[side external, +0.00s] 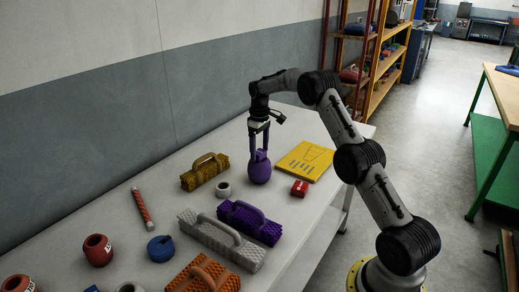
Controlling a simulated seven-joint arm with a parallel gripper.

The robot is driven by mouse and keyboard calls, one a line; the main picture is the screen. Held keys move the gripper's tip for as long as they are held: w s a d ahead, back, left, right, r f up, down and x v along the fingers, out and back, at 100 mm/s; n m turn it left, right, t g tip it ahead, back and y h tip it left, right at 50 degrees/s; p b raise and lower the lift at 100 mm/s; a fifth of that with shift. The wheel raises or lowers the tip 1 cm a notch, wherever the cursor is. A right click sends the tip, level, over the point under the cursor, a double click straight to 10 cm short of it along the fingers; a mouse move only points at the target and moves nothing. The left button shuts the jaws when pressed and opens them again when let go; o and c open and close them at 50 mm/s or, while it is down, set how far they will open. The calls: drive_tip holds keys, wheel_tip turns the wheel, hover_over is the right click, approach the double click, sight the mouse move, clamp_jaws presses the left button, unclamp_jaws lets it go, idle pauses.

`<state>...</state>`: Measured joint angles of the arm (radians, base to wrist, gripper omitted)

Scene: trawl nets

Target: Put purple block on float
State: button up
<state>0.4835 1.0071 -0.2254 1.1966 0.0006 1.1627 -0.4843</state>
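A purple ribbed block (262,231) with an arched handle lies on the table, right of a similar grey block. A purple rounded, float-like object (259,172) with a narrower top stands farther back on the table. My gripper (259,150) points straight down over this rounded object, with its fingers on either side of the narrow top. I cannot tell whether the fingers press on it or are just around it. The purple ribbed block is apart from my gripper.
Near the gripper are a yellow board (305,160), a small red block (300,188), a grey ring (223,189) and an olive-yellow handled block (190,181). Grey (205,232) and orange handled blocks, red (97,256) and blue (160,250) round pieces and a striped rod (143,208) lie nearer the camera.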

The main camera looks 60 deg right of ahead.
sight(259, 152)
drive_tip(key=shift+r, duration=0.1)
wheel_tip(259, 152, up, 12)
drive_tip(key=s+a+r+t, duration=0.1)
drive_tip(key=s+a+r, duration=0.5)
drive_tip(key=a, duration=0.2)
drive_tip(key=s+a+r+t, duration=0.2)
drive_tip(key=s+a+r, duration=0.45)
drive_tip(key=a, duration=0.25)
drive_tip(key=s+a+f+t, duration=0.1)
drive_tip(key=s+a+f, duration=0.1)
drive_tip(key=s, duration=0.5)
drive_tip(key=s+a+f, duration=0.3)
drive_tip(key=s+a, duration=0.1)
drive_tip(key=s, duration=0.4)
drive_tip(key=s+a+f+t, duration=0.1)
drive_tip(key=s+a, duration=0.3)
drive_tip(key=s, duration=0.4)
drive_tip(key=shift+a+f+t, duration=0.1)
drive_tip(key=shift+f+t, duration=0.2)
drive_tip(key=shift+f, duration=0.5)
